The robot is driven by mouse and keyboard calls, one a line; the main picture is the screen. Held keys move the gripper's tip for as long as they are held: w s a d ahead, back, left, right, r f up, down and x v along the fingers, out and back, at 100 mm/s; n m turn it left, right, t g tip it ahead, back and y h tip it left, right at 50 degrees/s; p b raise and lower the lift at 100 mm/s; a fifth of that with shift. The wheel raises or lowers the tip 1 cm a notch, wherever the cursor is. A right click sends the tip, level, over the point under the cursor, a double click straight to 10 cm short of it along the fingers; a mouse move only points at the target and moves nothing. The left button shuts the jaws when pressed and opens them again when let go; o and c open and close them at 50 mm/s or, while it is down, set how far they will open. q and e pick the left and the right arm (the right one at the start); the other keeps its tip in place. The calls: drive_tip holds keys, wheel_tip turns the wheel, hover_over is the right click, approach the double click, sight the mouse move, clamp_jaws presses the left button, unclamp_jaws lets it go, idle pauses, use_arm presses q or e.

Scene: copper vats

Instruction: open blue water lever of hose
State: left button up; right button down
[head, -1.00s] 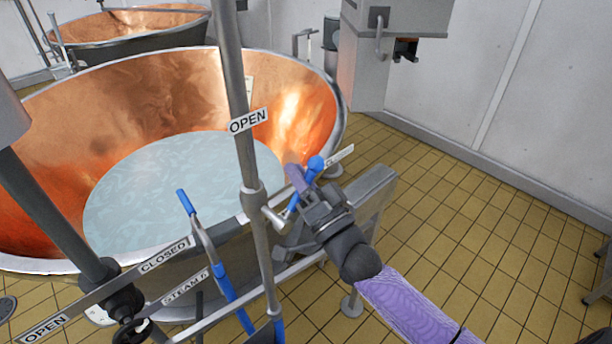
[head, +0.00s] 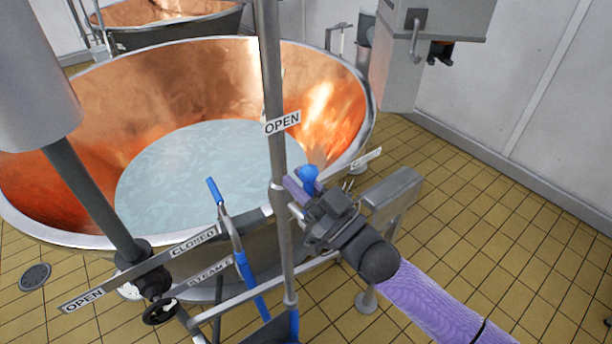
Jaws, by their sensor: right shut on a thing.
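The blue water lever shows as a round blue knob (head: 309,173) just right of the upright steel pipe (head: 277,160). My right gripper (head: 304,193) reaches in from the lower right and is shut on this lever, just below the knob. The gripper hides most of the lever's shaft and its joint with the pipe. An OPEN label (head: 282,123) sits on the pipe above the lever. Another label (head: 367,158), too slanted to read surely, stands to the right. My left gripper is not in view.
A copper vat (head: 180,90) with pale liquid fills the left behind the pipe. A blue-handled hose nozzle (head: 232,235) hangs left of the pipe. A labelled rail (head: 205,240) and a black valve wheel (head: 160,311) stand front left. The tiled floor (head: 480,220) at right is clear.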

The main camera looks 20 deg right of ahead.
drive_tip(key=shift+a, duration=0.1)
idle(0.4)
drive_tip(key=c, duration=0.5)
unclamp_jaws()
drive_tip(key=shift+c, duration=0.2)
drive_tip(key=b+v, duration=0.1)
drive_tip(key=v, duration=0.9)
